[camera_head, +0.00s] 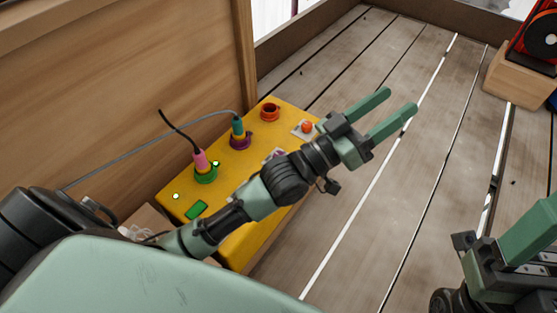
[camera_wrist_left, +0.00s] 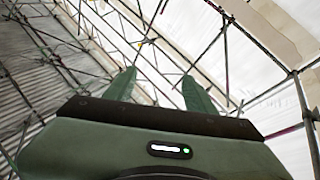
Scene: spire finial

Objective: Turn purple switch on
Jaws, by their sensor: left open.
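The yellow switch box (camera_head: 238,252) sits at the foot of the wooden wall. A small light plate with what looks like the purple switch (camera_head: 275,153) is on its top, partly hidden behind my left forearm. Whether this switch is on or off cannot be told. My left gripper (camera_head: 402,100) is open and empty, out past the box's right side over the plank floor. In the left wrist view its two fingers (camera_wrist_left: 158,72) stand apart with nothing between them. My right gripper (camera_head: 510,255) shows only in part at the lower right.
The box also carries an orange switch (camera_head: 306,126), a red-orange socket (camera_head: 270,111), a teal plug (camera_head: 238,127) in a purple socket and a pink plug (camera_head: 200,158) in a green socket. Cables run from both plugs. A wooden block (camera_head: 515,82) stands far right. The plank floor (camera_head: 380,190) is mostly clear.

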